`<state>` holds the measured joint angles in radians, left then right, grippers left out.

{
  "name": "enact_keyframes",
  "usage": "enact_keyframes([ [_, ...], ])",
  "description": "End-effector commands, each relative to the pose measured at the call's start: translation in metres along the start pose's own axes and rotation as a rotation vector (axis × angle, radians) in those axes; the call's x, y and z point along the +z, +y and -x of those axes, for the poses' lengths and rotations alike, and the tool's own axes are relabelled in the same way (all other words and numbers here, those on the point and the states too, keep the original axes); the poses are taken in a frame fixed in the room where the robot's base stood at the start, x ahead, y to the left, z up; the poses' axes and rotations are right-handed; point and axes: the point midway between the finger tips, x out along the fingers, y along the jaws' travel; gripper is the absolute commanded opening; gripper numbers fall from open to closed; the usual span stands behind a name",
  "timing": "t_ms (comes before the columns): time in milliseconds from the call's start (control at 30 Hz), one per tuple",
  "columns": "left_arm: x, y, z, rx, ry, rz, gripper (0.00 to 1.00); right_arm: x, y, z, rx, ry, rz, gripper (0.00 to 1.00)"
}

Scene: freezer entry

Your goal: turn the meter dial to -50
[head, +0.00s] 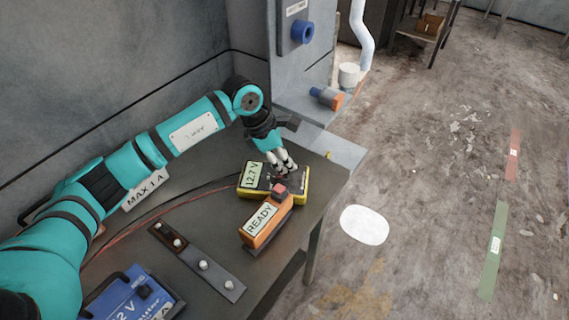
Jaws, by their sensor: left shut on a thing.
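The yellow and black meter (299,198) lies on the dark table in the head view, and its display reads 12.7 V. My left gripper (284,171) reaches down from above onto the right part of the meter. Its fingers are shut on the meter's dial, which they mostly hide, so I cannot read the dial's setting or see a -50 mark. My right gripper is not in view.
An orange box (262,228) labelled READY, with a red top piece, stands just in front of the meter. A metal strip with knobs (203,265) and a blue battery (130,299) are nearer. Red and black cables cross the table. A grey cabinet (299,75) stands behind.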

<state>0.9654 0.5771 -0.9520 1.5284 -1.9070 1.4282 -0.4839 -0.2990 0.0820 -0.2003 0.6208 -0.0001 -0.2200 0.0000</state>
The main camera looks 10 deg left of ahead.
Motion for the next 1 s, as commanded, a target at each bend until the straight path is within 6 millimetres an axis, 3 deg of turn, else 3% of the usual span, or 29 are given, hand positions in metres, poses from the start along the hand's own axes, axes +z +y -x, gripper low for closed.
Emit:
enact_keyframes([
  [500, 0.0, -0.002, -0.002, 0.17, -0.003, 0.398, 0.0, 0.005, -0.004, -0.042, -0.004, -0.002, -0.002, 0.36],
  [1000, 0.001, -0.002, 0.0, 0.235, -0.002, 0.564, 0.0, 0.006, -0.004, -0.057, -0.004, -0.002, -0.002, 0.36],
])
